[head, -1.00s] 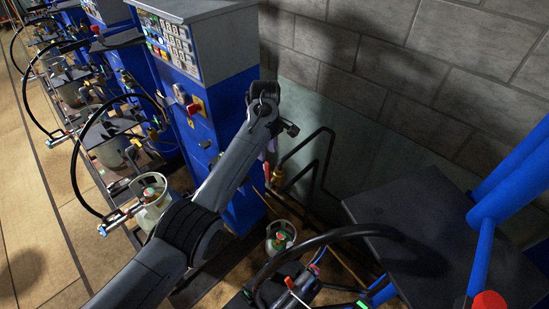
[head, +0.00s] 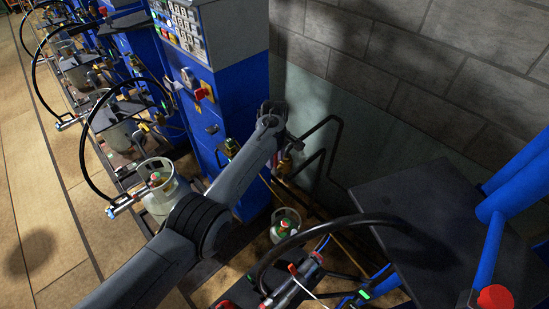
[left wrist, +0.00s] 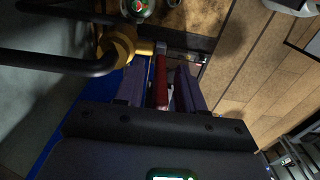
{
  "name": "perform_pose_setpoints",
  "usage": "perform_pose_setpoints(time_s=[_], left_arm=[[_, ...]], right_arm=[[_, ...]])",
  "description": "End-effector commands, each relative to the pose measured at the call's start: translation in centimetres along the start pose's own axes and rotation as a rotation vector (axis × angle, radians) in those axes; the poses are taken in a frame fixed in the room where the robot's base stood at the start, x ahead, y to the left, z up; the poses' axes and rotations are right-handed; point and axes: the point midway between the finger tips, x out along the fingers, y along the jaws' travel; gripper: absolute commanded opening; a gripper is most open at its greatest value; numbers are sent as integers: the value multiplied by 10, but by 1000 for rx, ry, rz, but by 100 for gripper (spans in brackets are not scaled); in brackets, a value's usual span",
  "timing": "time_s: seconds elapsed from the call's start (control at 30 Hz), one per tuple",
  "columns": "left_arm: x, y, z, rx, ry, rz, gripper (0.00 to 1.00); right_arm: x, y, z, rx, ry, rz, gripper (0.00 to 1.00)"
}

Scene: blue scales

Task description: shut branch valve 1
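The branch valve is a brass body (left wrist: 120,45) on a pipe, with a red handle (left wrist: 162,88), in the left wrist view. I cannot read a number on it. My left gripper (left wrist: 160,88) is open, with one dark purple finger on each side of the red handle. A gap shows at the left finger; whether the right finger touches the handle I cannot tell. In the head view my left gripper (head: 277,158) is beside the brass valve (head: 285,166), near the wall, and partly hidden by my wrist. My right gripper is in neither current view.
Dark bent pipes (head: 322,150) stand close right of the valve. A blue cabinet (head: 235,110) with a keypad is at its left. A small gas bottle (head: 285,226) stands below. A black plate (head: 425,215) and blue tubes (head: 520,175) are at the right.

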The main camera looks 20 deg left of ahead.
Motion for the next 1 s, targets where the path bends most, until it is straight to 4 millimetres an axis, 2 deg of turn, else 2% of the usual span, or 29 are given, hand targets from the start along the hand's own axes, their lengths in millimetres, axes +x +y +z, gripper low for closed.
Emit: perform_pose_setpoints(time_s=[0.27,0.37,0.53,1.0], left_arm=[[1,0,0,1,0,1,38],[1,0,0,1,0,1,26],[1,0,0,1,0,0,0],[2,0,-2,1,8,1,0]], right_arm=[[0,0,0,0,1,0,43],[0,0,0,-1,0,1,43],[0,2,0,-6,0,5,43],[2,2,1,-8,0,7,43]])
